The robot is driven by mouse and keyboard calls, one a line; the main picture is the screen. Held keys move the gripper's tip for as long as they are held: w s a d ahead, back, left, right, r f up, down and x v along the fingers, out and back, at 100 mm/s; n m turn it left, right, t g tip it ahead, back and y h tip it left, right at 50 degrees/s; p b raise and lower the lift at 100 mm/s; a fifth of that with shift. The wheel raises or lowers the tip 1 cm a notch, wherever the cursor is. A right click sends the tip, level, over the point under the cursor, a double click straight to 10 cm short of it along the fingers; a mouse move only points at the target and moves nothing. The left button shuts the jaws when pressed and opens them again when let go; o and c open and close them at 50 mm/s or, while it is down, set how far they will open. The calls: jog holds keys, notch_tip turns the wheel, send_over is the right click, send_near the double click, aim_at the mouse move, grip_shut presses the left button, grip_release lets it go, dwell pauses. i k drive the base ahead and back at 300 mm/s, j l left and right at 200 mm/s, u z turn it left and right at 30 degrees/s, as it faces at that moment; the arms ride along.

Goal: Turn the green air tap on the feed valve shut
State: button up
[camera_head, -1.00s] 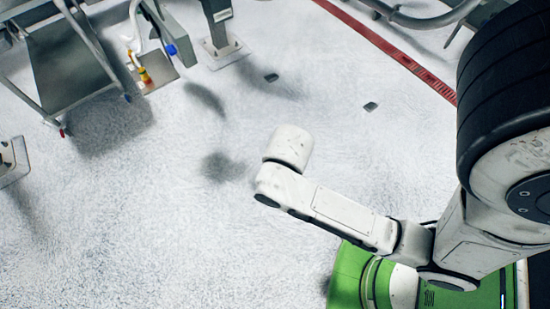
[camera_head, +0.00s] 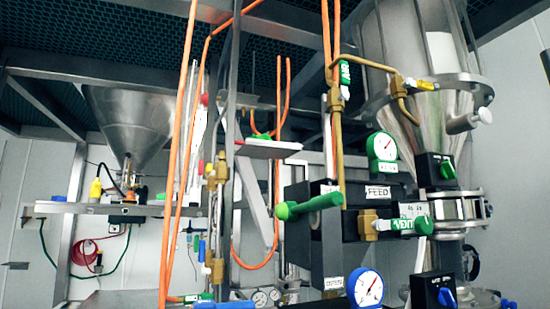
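The feed valve is a dark actuator block (camera_head: 325,232) with a white label reading FEED (camera_head: 378,192). A small green tap (camera_head: 345,74), whose label appears to read AIR, sits on the brass pipe above it. Its handle stands roughly upright, close to in line with the pipe. A second green tap (camera_head: 404,224), labelled VENT, lies roughly level on a brass fitting at the block's right. A larger green handle (camera_head: 310,206) sticks out to the left of the block. My gripper is not in view.
Orange hoses (camera_head: 178,150) and a grey upright hang left of the valve. A green-rimmed gauge (camera_head: 382,147) and a blue-rimmed gauge (camera_head: 365,287) sit near the block. A steel vessel (camera_head: 407,60) stands behind right; a steel hopper (camera_head: 130,120) hangs at left.

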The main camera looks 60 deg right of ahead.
aim_at(343, 67)
jog(key=j+z, duration=0.1)
jog(key=z, duration=0.7)
jog(key=j+z, duration=0.4)
jog(key=k+j+z, duration=0.15)
jog(key=j+z, duration=0.25)
jog(key=k+j+z, duration=0.15)
jog(key=j+z, duration=0.25)
